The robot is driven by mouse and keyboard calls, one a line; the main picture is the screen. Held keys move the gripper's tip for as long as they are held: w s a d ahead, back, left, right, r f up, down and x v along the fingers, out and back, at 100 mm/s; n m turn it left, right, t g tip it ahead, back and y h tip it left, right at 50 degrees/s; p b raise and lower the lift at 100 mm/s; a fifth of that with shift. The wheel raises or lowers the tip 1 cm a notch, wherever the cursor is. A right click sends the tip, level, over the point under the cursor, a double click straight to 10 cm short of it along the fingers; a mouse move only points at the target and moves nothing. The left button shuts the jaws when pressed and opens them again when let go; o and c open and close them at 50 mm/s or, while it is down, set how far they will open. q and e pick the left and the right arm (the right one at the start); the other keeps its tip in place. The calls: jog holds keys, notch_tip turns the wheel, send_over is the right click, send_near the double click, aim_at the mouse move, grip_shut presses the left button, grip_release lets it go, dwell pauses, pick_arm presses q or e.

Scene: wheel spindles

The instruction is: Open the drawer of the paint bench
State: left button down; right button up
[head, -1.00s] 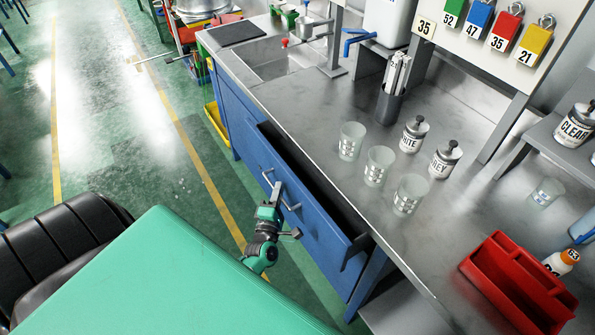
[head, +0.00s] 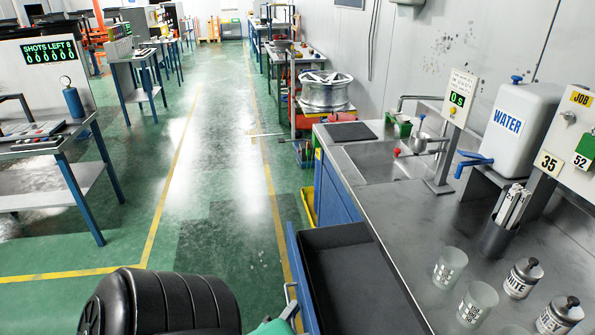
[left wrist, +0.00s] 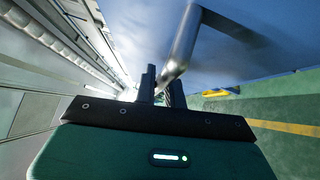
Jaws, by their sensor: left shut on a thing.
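The drawer (head: 352,272) of the paint bench (head: 440,215) stands well out from the bench in the head view. Its dark tray inside looks empty, and its blue front (head: 302,285) faces left. The metal handle (head: 291,291) is on that front. My left gripper (head: 288,311) is at the handle, partly cut off by the bottom edge. In the left wrist view, the fingers of the left gripper (left wrist: 161,88) are shut on the handle bar (left wrist: 183,48). My right gripper is not in view.
Glass cups (head: 449,269), labelled cans (head: 522,278) and a water container (head: 522,122) stand on or above the bench top. The green floor to the left of the drawer is clear.

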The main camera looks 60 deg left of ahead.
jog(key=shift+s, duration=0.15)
pick_arm(q)
jog(key=c, duration=1.8)
grip_release()
jog(key=shift+o, duration=0.2)
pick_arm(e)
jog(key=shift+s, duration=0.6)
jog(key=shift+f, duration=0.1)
pick_arm(q)
jog(key=shift+s+d+f, duration=0.1)
jog(key=shift+s, duration=0.15)
jog(key=b+v, duration=0.2)
jog(key=v, duration=1.1)
jog(key=shift+b, duration=0.4)
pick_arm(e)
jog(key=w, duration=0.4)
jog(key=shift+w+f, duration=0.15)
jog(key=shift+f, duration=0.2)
